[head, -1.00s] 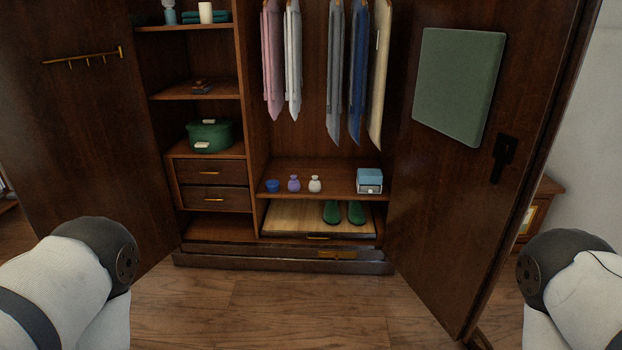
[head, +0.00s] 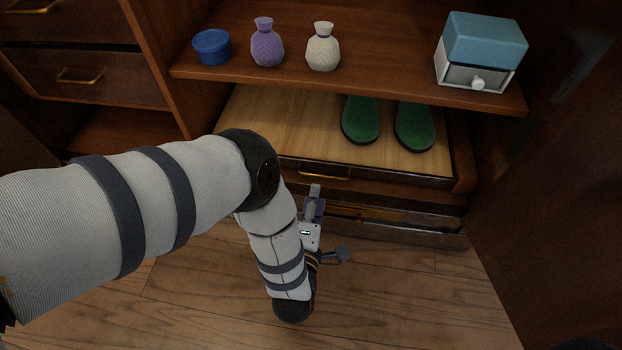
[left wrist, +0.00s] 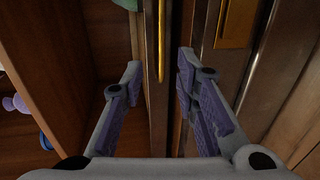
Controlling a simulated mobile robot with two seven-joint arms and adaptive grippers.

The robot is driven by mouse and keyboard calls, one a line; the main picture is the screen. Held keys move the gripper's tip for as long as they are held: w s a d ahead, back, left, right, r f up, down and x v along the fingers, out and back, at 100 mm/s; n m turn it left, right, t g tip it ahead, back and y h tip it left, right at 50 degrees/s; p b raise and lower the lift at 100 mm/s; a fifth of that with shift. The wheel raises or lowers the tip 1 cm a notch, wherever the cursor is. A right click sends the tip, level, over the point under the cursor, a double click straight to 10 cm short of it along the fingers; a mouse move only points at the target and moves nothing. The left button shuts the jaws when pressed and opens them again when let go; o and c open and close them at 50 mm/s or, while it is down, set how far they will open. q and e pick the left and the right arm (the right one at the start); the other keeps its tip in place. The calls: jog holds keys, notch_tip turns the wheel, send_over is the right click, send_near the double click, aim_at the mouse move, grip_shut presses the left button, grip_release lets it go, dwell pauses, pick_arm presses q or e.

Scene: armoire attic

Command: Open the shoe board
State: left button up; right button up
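The shoe board (head: 285,125) is a light wooden pull-out panel low in the armoire, under the shelf. A pair of green shoes (head: 361,120) stands on it. Its brass handle (head: 323,173) is on the dark front edge. My left gripper (head: 329,222) is low in front of the board, below the handle. In the left wrist view my left gripper (left wrist: 160,62) is open and empty, its purple-padded fingers apart. The brass handle (left wrist: 161,40) appears between the fingertips in that view, lying along the finger direction; contact is not visible. My right gripper is not in view.
The shelf (head: 380,80) above holds a blue tub (head: 212,47), a purple bottle (head: 267,45), a white bottle (head: 323,50) and a blue-topped box (head: 482,45). A brass plate (head: 365,214) is on the base below. The armoire door (head: 560,200) stands at the right. The floor in front is clear.

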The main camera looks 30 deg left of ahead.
aim_at(319, 176)
pick_arm(q)
jog(key=b+x, duration=0.2)
jog(key=x, duration=0.4)
jog(key=shift+w+a+f+b, duration=0.1)
jog(key=shift+a+f+b, duration=0.05)
jog(key=shift+b, duration=0.2)
jog(key=shift+w, duration=0.3)
jog(key=shift+c, duration=0.3)
grip_shut()
